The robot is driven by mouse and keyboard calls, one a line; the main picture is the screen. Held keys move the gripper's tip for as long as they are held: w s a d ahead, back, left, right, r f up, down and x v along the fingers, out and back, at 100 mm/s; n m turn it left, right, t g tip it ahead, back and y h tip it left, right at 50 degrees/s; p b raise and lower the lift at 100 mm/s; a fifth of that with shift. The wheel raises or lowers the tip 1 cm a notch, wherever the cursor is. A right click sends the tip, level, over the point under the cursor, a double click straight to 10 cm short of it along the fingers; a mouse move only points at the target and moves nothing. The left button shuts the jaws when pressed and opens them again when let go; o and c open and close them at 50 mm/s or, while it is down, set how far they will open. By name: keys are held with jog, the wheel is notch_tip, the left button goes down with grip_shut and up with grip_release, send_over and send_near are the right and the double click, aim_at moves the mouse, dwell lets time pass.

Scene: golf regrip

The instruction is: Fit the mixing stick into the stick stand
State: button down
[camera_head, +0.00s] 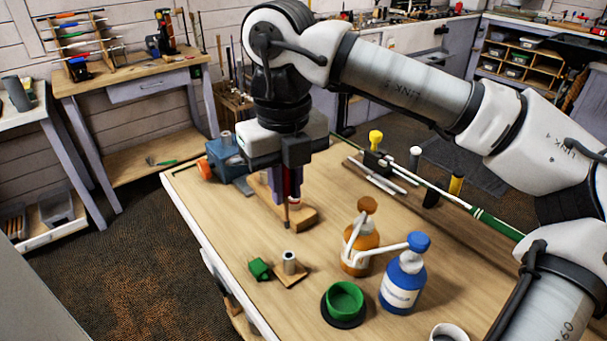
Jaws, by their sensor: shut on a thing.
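My gripper (287,195) points straight down over the far left part of the workbench. It is shut on a thin brown stick, which I take to be the mixing stick (287,214). Only the lower end of the stick shows below the fingers, roughly upright; the rest is hidden by the gripper. A short grey tube on a small wooden base, apparently the stick stand (289,263), stands upright nearer the camera. The stick is apart from the stand, beyond it. I cannot tell the height of its tip above the bench.
A wooden block (302,217) lies right beside the stick, with a blue vise (226,160) behind. A green piece (259,269) sits left of the stand. An orange pump bottle (362,248), blue pump bottle (402,285) and green cup (345,299) stand to the right. A golf club (495,223) crosses the right.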

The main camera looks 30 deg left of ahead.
aim_at(287, 214)
dwell(0.5)
jog(key=shift+f+b, duration=2.45)
jog(key=shift+f, duration=0.5)
jog(key=shift+f+b, duration=2.45)
jog(key=shift+f, duration=0.35)
jog(key=c, duration=1.3)
grip_release()
notch_tip(287, 214, up, 14)
jog(key=shift+f, duration=0.1)
